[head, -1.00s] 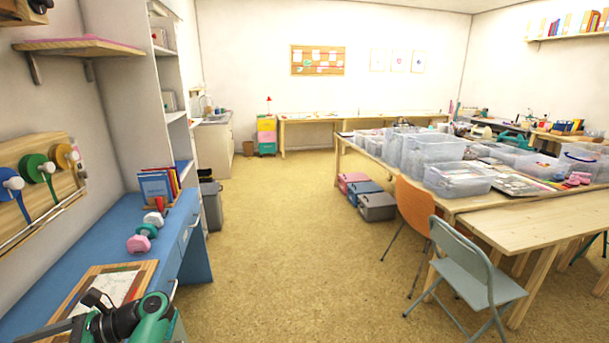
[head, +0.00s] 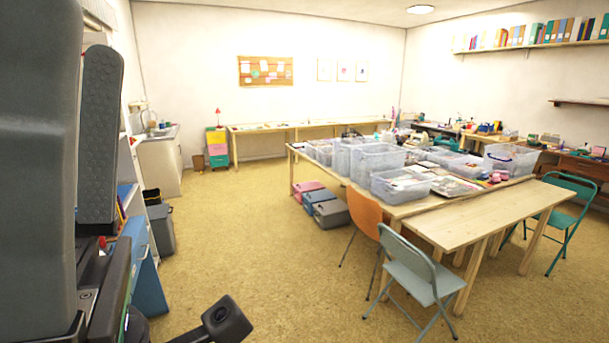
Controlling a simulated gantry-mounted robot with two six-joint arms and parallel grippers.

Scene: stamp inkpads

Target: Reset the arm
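A large grey piece with a dark textured finger-like pad, which looks like my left gripper (head: 98,100), stands upright very close to the camera at the left edge. The frame cuts it off, and I cannot tell how far apart its fingers are or whether it holds anything. A black part of my arm with a round face shows at the bottom. My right gripper is not in view.
A blue desk (head: 147,275) at the left is mostly hidden behind my arm. A wooden table (head: 465,226) with clear bins (head: 374,161) stands at the right. An orange chair (head: 364,217) and a grey folding chair (head: 411,272) stand before it. The middle floor is clear.

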